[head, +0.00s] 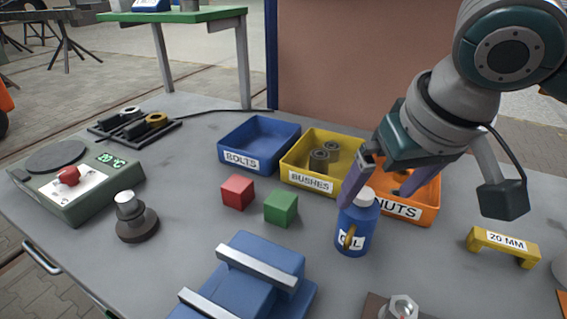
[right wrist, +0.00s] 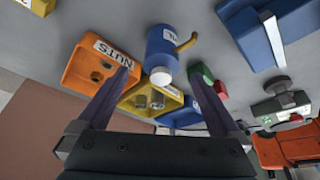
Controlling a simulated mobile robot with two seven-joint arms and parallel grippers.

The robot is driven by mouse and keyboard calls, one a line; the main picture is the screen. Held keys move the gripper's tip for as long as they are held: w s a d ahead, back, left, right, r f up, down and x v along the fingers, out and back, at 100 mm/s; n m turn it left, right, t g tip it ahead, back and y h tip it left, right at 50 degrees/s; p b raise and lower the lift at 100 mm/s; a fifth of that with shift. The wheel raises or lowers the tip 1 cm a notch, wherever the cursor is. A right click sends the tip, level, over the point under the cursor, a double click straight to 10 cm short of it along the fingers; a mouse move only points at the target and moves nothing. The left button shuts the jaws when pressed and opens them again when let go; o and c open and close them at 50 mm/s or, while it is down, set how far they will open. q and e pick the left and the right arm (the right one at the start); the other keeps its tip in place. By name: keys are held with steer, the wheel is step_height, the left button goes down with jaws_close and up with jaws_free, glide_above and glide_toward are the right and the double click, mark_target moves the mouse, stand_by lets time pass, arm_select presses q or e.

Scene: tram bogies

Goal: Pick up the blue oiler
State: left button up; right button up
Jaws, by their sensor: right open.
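The blue oiler (head: 354,232) stands upright on the grey table. It has a white cap, an "OIL" label partly hidden by its brass-coloured spout. My right gripper (head: 374,196) is open and empty, its fingers pointing down just above and behind the oiler. One finger overlaps the cap's edge in the head view. In the right wrist view, the oiler (right wrist: 162,48) shows between the open fingertips (right wrist: 157,76), cap towards the gripper. I cannot tell whether a finger touches it. My left gripper is not in view.
The orange NUTS bin (head: 424,212) stands close behind the oiler, beside the yellow BUSHES bin (head: 296,172) and blue BOLTS bin (head: 240,156). Green (head: 281,208) and red (head: 238,192) cubes and a blue vise (head: 262,262) lie left. A yellow 20 MM gauge (head: 503,245) stands right.

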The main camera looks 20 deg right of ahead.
mark_target(357, 219)
steer(key=b+x, duration=0.1)
steer(key=x, duration=0.8)
steer(key=shift+a+f+b, duration=0.15)
steer(key=shift+f+b, duration=0.25)
steer(key=c, duration=1.5)
steer(key=shift+r, duration=0.1)
